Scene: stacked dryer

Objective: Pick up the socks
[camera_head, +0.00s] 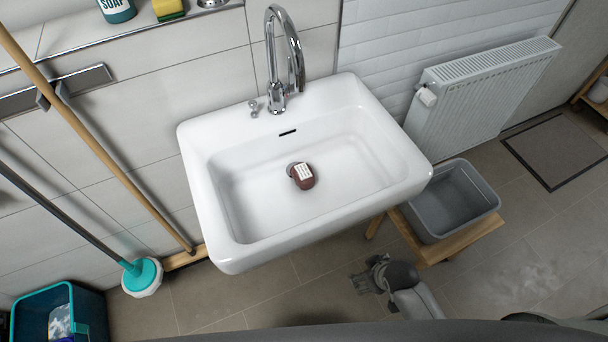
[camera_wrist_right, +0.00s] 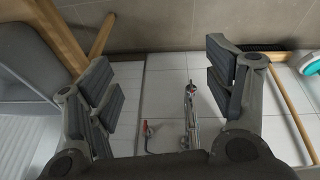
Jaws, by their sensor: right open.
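A small reddish-brown bundle with a white label (camera_head: 302,176), which looks like the socks, lies in the white sink (camera_head: 222,212) near the drain. My right gripper (camera_head: 364,280) is low, in front of and below the sink's front edge, apart from the bundle. In the right wrist view the right gripper (camera_wrist_right: 160,75) has its two fingers spread wide with nothing between them. The bundle does not show in that view. My left gripper is not in view.
A chrome faucet (camera_head: 283,62) rises behind the basin. A grey tub (camera_head: 440,222) on a wooden stool stands right of the sink, near my right arm. A radiator (camera_head: 478,100) is on the wall. A mop (camera_head: 141,277) and a teal bin (camera_head: 92,315) are at left.

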